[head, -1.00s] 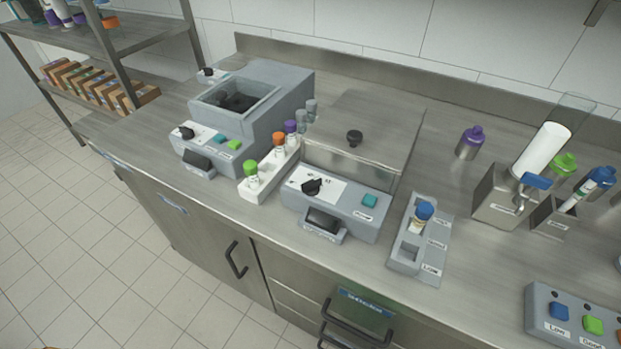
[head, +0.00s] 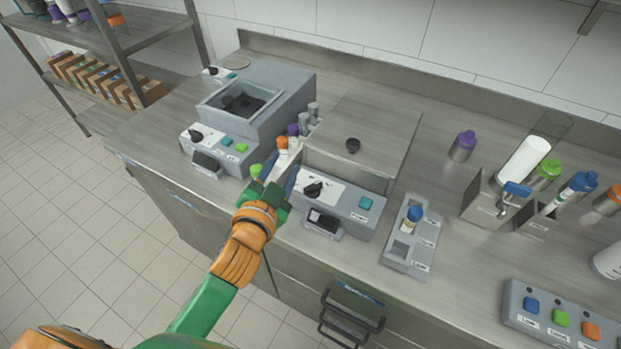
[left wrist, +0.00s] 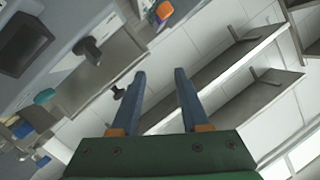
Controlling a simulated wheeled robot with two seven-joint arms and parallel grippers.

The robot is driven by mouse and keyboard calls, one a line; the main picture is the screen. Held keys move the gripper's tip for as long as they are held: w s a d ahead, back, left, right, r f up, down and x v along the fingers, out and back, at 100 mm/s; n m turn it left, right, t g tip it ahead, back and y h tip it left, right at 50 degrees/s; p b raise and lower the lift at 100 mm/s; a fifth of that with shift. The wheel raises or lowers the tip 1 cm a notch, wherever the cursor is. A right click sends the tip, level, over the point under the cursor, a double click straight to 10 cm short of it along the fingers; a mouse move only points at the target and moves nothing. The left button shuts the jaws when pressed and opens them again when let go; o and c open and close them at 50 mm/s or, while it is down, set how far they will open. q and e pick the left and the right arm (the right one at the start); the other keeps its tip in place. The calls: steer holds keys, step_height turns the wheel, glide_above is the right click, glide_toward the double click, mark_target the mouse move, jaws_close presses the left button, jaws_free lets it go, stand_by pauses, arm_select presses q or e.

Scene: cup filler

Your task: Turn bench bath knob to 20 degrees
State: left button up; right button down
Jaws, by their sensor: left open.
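The bench bath (head: 336,205) is a grey box with a lidded steel tank behind it. Its front panel has a black knob (head: 313,190) on a white dial, a teal button and a dark display. My left gripper (head: 281,170) is open and empty. It is just left of the bath panel, over the tube rack, apart from the knob. In the left wrist view, my open fingers (left wrist: 160,72) have nothing between them, and a black knob (left wrist: 88,50) stands to their upper left. The dial reading is too small to tell. My right gripper is not in view.
A larger grey machine (head: 235,110) stands to the left. A grey holder (head: 408,250) with a blue-capped tube stands to the right.

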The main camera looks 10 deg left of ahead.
arm_select(q)
steer(key=w+d+r+m+t+h, duration=0.1)
steer(key=d+r+m+t+h, duration=0.1)
steer(key=d+r+m+h, duration=0.4)
steer(key=w+d+r+m+t+h, duration=0.1)
steer(key=d+r+m+t+h, duration=0.2)
steer(key=r, duration=0.5)
steer(key=s+d+r+m+g+h, duration=0.1)
steer(key=s+d+m+g+h, duration=0.3)
steer(key=d+m+g+h, duration=0.55)
steer(key=s+d+r+m+g+h, duration=0.1)
steer(key=s+d+m+g+h, duration=0.15)
steer(key=m+g, duration=0.75)
steer(key=m+t+y, duration=0.2)
steer(key=m+y, duration=0.8)
steer(key=y, duration=0.8)
glide_toward(313, 185)
steer(key=w+f, duration=0.1)
steer(key=f, duration=0.1)
steer(key=shift+g, duration=0.25)
steer(key=p+x, duration=0.1)
steer(key=x, duration=0.2)
steer(key=p+x, duration=0.1)
steer(key=x, duration=0.2)
steer(key=shift+w+d+f, duration=0.1)
steer(key=shift+d+f, duration=0.1)
steer(key=shift+d, duration=0.1)
jaws_close()
